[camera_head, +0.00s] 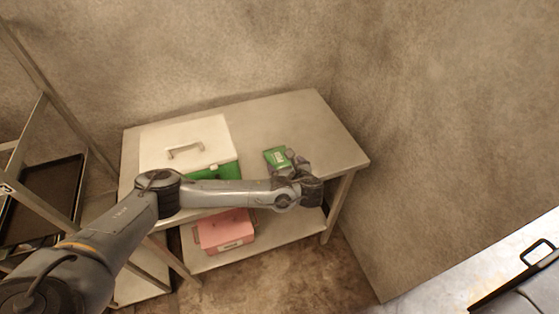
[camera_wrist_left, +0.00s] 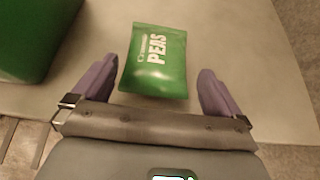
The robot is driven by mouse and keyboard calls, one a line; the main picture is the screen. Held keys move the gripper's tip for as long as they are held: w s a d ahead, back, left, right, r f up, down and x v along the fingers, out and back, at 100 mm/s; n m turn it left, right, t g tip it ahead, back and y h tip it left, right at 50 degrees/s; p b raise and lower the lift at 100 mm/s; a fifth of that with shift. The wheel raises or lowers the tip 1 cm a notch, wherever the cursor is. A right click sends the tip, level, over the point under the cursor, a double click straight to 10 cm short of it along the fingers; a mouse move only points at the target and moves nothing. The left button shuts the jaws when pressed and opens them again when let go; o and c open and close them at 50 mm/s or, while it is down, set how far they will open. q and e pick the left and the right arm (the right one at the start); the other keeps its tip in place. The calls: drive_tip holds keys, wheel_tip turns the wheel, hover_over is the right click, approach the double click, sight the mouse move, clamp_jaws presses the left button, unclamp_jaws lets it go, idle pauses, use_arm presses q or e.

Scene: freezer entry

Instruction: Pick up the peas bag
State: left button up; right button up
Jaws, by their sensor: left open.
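The green peas bag (camera_head: 275,156) lies on the table top, to the right of a green box with a white lid. In the left wrist view the bag (camera_wrist_left: 155,62) shows its white "PEAS" lettering. My left gripper (camera_wrist_left: 160,85) is open, with its two purple fingers on either side of the bag's near end and gaps between them and the bag. In the head view my left gripper (camera_head: 292,163) is at the bag's lower right edge, and its fingers are hard to make out. The bag is not gripped. My right gripper is not in view.
The green box (camera_head: 228,171) with its handled white lid (camera_head: 211,132) stands left of the bag; it also shows in the left wrist view (camera_wrist_left: 30,40). A pink box (camera_head: 225,231) sits on the lower shelf. A rack with dark trays (camera_head: 45,195) stands at left. The table's right end (camera_head: 335,150) is clear.

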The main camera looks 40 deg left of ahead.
sight(282, 162)
use_arm(q)
drive_tip(key=shift+b+x, duration=0.35)
drive_tip(key=shift+x, duration=2.2)
drive_tip(key=shift+s, duration=0.1)
drive_tip(key=shift+c, duration=0.2)
drive_tip(key=c, duration=0.7)
drive_tip(key=shift+c, duration=0.7)
drive_tip(key=shift+r, duration=0.15)
